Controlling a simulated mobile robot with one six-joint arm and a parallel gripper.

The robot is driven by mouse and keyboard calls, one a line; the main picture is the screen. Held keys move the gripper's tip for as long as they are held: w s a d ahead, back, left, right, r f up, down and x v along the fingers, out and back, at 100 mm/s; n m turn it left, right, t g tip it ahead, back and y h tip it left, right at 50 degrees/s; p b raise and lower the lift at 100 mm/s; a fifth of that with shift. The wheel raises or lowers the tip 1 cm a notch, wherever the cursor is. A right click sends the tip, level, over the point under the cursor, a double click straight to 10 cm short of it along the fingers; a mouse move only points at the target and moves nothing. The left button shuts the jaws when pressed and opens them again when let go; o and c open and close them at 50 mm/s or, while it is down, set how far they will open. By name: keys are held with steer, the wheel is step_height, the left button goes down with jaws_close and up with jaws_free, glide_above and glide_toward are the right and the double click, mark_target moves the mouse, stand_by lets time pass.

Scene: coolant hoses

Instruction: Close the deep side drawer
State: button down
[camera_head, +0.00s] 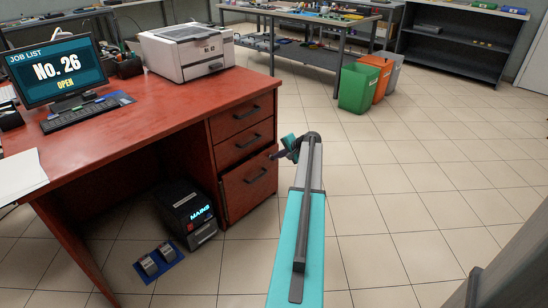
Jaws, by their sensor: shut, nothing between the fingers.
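The red wooden desk has a stack of three drawers at its right end. The deep side drawer (248,187) is the tall bottom one, with a dark bar handle. Its front seems to stand out a little from the drawers above, so it looks slightly open. My gripper (276,155) is at the end of my teal arm, just right of the drawer front's upper right edge. It is small and dark here; it is shut and empty. I cannot tell whether it touches the drawer.
A printer (187,52), a monitor (58,70) and a keyboard (80,115) stand on the desk. A black MAINS box (187,212) and a blue pedal (158,262) are on the floor beneath. Bins (358,88) stand by the back workbench. The tiled floor at right is clear.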

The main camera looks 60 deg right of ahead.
steer(key=shift+s+r, duration=0.15)
